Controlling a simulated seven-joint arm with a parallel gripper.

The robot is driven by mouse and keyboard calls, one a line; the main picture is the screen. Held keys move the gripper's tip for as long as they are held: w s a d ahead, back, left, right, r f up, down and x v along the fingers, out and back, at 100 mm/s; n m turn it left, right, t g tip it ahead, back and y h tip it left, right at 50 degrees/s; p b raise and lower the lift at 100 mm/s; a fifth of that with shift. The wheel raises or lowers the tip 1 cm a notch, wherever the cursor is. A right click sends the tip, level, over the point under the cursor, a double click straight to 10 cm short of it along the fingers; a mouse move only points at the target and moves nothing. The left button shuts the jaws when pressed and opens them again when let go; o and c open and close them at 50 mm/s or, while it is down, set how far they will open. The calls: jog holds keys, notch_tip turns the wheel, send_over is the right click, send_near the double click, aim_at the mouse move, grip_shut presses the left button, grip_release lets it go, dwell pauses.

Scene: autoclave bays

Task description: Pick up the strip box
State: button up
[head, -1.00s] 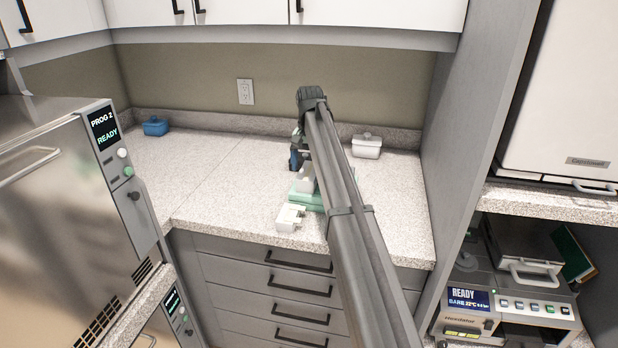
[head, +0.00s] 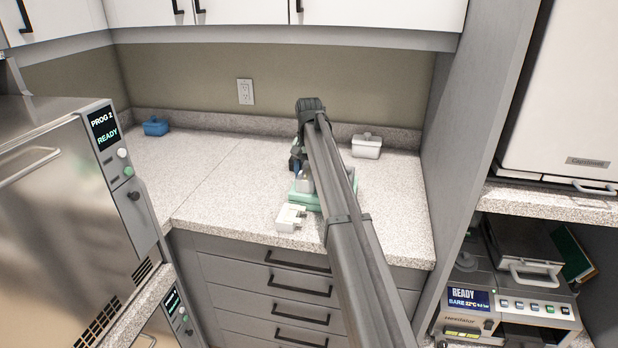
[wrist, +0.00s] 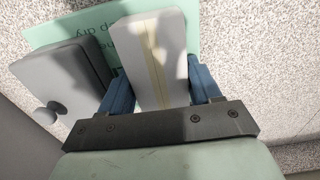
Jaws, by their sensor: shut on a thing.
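The strip box is a pale, off-white box (wrist: 150,55) with a cream stripe down its face, seen in the wrist view. My gripper (wrist: 160,82) is shut on it, with one blue finger along each side. A green mat (wrist: 208,20) with dark printed text shows behind the box; I cannot tell if the box touches it. In the head view my gripper (head: 296,162) is mostly hidden by my arm, above the green mat (head: 300,200) on the counter. A pale block, perhaps the box, shows there beside my arm.
A grey box with round knobs (wrist: 62,85) lies close to the left finger. A small white object (head: 289,217) is near the counter's front edge. A white lidded container (head: 366,146) stands behind right; a blue one (head: 155,126) is far left. The left counter is mostly clear.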

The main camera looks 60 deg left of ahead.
jog(key=shift+c, duration=0.8)
jog(key=shift+r, duration=0.1)
